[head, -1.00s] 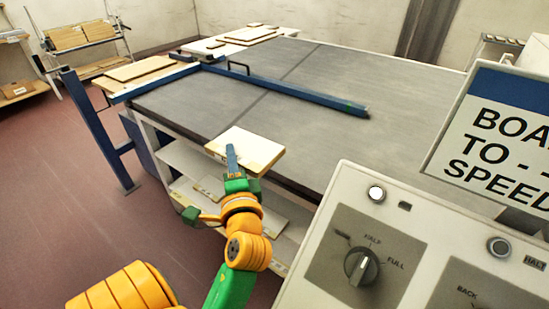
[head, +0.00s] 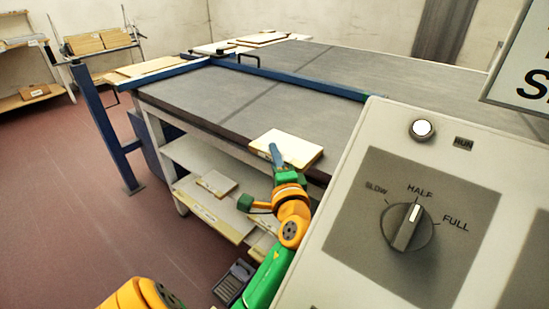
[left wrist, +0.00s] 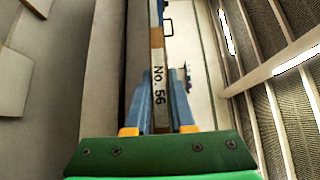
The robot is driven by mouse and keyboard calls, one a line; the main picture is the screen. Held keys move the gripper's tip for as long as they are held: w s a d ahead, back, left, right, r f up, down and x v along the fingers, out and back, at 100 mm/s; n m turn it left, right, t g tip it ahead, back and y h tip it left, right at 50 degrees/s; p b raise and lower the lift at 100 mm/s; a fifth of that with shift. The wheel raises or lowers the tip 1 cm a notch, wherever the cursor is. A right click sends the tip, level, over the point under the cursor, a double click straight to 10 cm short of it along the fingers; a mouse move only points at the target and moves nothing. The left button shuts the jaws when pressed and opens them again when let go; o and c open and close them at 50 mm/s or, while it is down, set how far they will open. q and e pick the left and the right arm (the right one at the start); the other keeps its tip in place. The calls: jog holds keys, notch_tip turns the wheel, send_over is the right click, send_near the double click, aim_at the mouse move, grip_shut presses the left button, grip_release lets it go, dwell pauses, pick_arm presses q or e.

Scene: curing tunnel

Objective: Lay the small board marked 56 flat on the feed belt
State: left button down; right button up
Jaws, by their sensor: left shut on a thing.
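The small pale board (head: 290,148) is at the near edge of the grey feed belt (head: 260,112) in the head view. It looks roughly level; I cannot tell whether it touches the belt. My left gripper (head: 276,154) is shut on its near side. In the left wrist view the board's edge (left wrist: 158,88) reads "No. 56" and sits between the two blue fingers of my left gripper (left wrist: 160,100). My right gripper is not in view.
A blue bar (head: 300,78) crosses the belt. A control panel (head: 340,210) with a dial (head: 408,228) fills the right front. Other boards (head: 160,68) lie on a table at the far left. A shelf (head: 205,208) under the belt holds another board. The belt's middle is clear.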

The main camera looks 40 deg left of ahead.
pick_arm(q)
jog(key=shift+f, duration=0.1)
jog(key=c, duration=0.8)
grip_release()
jog(key=shift+o, duration=0.2)
jog(key=shift+s+d, duration=0.1)
jog(key=shift+d, duration=0.1)
jog(key=b+v, duration=0.1)
jog(key=v, duration=0.6)
jog(key=o, duration=0.5)
